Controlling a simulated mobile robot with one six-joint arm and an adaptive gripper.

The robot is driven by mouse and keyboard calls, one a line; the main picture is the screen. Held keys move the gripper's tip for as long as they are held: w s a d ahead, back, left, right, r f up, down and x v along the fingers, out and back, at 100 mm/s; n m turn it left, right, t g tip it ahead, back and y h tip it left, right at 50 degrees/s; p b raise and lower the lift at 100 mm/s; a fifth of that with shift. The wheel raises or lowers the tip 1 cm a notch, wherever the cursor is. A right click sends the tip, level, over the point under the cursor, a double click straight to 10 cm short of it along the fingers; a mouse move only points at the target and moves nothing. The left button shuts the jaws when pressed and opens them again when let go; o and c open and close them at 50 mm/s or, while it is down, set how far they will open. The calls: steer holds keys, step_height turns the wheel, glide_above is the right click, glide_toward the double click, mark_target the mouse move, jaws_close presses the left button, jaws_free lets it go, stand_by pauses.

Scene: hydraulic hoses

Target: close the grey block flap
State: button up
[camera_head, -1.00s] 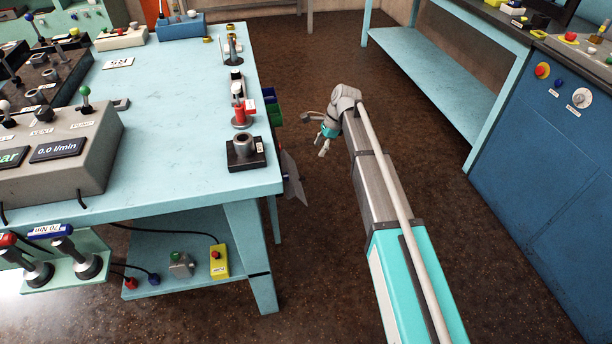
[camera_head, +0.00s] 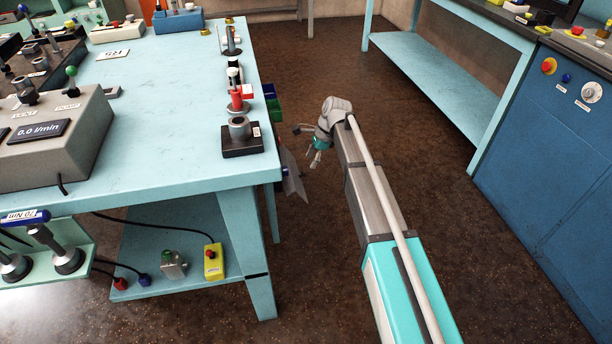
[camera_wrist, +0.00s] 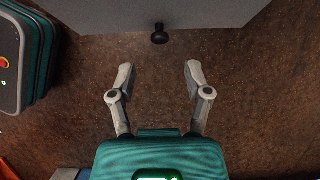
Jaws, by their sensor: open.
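A grey flap (camera_head: 294,178) sticks out from the right side of the light-blue table, below its top. In the wrist view a flat grey panel (camera_wrist: 100,15), which looks like this flap, fills the top edge and carries a black knob (camera_wrist: 159,34). My gripper (camera_head: 315,157) is just right of the flap in the head view, apart from it. In the wrist view my gripper (camera_wrist: 160,70) has its two fingers spread wide with nothing between them. The knob is ahead of the gap between the fingertips, not touched. The flap's hinge is not clear.
The light-blue table (camera_head: 180,150) stands left of my arm, with a black block (camera_head: 241,140) near its corner. Green and blue bins (camera_head: 272,103) hang on its right side. A blue cabinet (camera_head: 550,170) stands at right. The brown floor between is clear.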

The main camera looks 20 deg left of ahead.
mark_target(295, 173)
steer(key=shift+b+x, duration=2.35)
steer(key=shift+x, duration=0.5)
jaws_close()
